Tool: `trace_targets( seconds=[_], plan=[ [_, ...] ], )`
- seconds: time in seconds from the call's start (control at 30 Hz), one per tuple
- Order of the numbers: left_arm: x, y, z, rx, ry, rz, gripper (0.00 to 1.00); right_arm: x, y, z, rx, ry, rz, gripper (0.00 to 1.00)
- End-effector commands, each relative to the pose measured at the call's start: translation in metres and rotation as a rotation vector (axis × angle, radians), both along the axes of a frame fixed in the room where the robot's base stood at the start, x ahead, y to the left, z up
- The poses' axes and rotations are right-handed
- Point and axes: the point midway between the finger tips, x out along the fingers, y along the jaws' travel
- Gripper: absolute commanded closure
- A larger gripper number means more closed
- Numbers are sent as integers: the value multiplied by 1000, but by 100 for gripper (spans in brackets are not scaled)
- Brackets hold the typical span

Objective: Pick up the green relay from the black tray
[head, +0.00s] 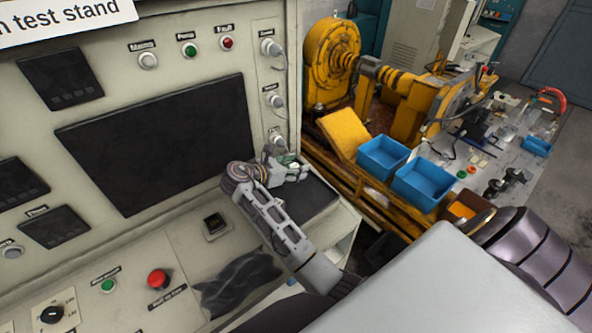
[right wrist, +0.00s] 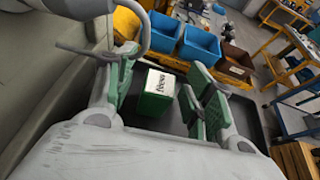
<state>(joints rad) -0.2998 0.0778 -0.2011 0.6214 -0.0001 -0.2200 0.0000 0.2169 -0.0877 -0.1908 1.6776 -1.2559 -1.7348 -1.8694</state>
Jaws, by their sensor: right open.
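The green relay (right wrist: 155,93) is a small green box with a white, dark-lettered label on top. In the right wrist view it stands in the black tray (right wrist: 243,113) between the spread fingers of my right gripper (right wrist: 162,90). Gaps show on both sides of it, so the gripper is open and not holding it. In the head view my right gripper (head: 287,166) is over the far left part of the black tray (head: 316,201), close to the test stand's panel. There the gripper mostly hides the relay. My left gripper is not in view.
Two blue bins (head: 382,155) (head: 424,184) and a yellow machine (head: 335,55) stand beyond the tray. The near right part of the tray is clear.

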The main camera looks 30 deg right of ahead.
Motion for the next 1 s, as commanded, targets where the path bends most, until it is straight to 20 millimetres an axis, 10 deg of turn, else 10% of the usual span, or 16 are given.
trace_targets(
  seconds=[0.3,0.7,1.0],
  plan=[
    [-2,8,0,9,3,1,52,0,0,0,0,0,0,47],
    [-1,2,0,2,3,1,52,0,0,0,0,0,1,97],
    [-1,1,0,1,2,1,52,0,0,2,0,-1,1,97]
  ],
)
